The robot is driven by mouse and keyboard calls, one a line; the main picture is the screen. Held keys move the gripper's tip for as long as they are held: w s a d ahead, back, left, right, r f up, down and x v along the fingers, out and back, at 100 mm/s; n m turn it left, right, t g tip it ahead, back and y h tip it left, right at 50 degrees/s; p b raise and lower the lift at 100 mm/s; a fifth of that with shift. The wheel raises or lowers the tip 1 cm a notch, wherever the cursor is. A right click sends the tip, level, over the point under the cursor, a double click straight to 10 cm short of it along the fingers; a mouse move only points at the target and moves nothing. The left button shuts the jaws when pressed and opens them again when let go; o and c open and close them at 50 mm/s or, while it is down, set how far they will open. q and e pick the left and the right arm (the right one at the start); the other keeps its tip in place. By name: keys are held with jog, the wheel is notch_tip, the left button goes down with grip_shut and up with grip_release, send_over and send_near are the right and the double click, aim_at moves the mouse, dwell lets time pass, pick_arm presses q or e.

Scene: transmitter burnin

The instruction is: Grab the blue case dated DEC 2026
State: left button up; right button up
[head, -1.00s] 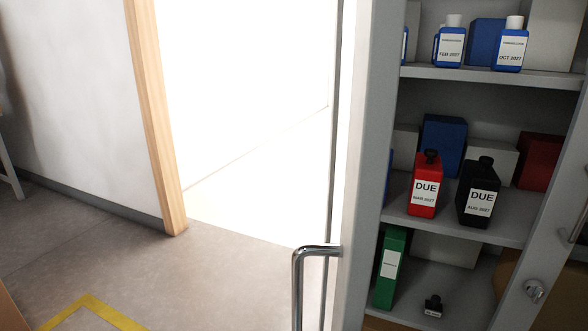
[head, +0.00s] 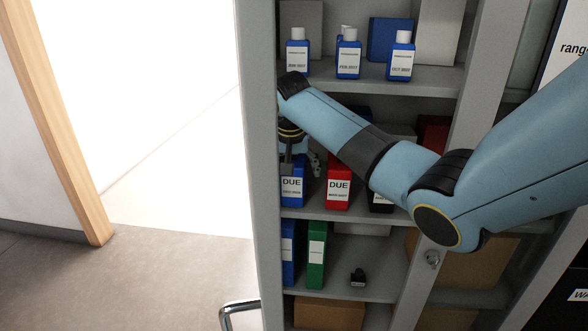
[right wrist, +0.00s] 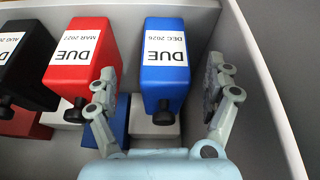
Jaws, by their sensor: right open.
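The blue case (right wrist: 165,62) marked DUE, DEC 2026 appears upside down in the right wrist view, its black cap toward me. In the head view, the blue case (head: 292,191) stands at the left end of the middle shelf, its top partly hidden by my gripper. My right gripper (right wrist: 160,85) is open, with one finger on either side of the case in the wrist view and a gap showing at the right finger. In the head view, my right gripper (head: 300,160) is partly hidden by my arm. My left gripper is out of view.
A red case (head: 339,186) marked MAR 2027 and a black case (right wrist: 25,62) stand beside the blue one. The cabinet's side wall (right wrist: 262,85) is close to the right finger. Blue bottles (head: 348,58) stand above; a green box (head: 316,255) stands below.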

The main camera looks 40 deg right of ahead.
jog(key=r, duration=0.1)
jog(key=w+d+r, duration=0.1)
jog(key=shift+r+m, duration=0.4)
jog(key=x, duration=0.2)
jog(key=b+x, duration=0.1)
jog(key=x, duration=0.4)
jog(key=shift+a+f+b, duration=0.1)
jog(key=shift+a+b, duration=0.15)
jog(key=shift+b, duration=0.05)
jog(key=c, duration=1.5)
jog(key=shift+w, duration=0.1)
jog(key=shift+c, duration=0.7)
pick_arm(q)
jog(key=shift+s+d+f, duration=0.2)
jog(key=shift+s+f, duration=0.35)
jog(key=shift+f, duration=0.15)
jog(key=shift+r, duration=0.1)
